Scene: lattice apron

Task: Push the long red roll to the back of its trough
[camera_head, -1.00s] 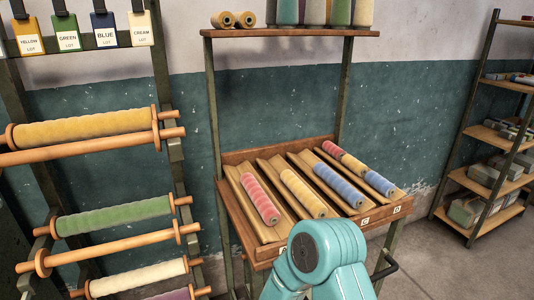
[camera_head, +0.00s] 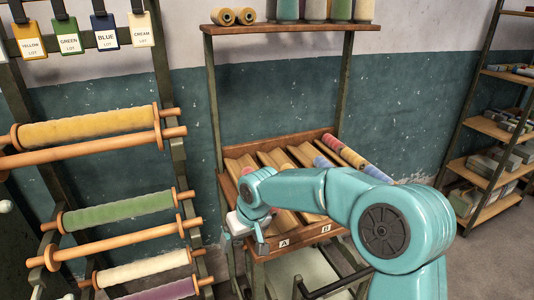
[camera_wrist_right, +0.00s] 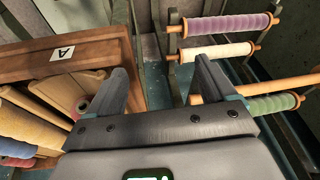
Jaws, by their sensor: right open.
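The long red roll lies in the leftmost trough, marked A. In the head view my right arm hides most of it, and a small red part (camera_head: 246,169) shows above my wrist. In the right wrist view a reddish roll end (camera_wrist_right: 82,104) shows in the trough nearest the A label. My right gripper (camera_head: 254,240) is open and empty, pointing down at the front left corner of the trough rack (camera_head: 305,238). In the right wrist view its two fingers (camera_wrist_right: 158,80) stand apart, beside the rack's front board. My left gripper is out of view.
A peg rack with yellow (camera_head: 85,126) and green rolls (camera_head: 118,210) stands close at left. Shelves (camera_head: 490,128) stand at right.

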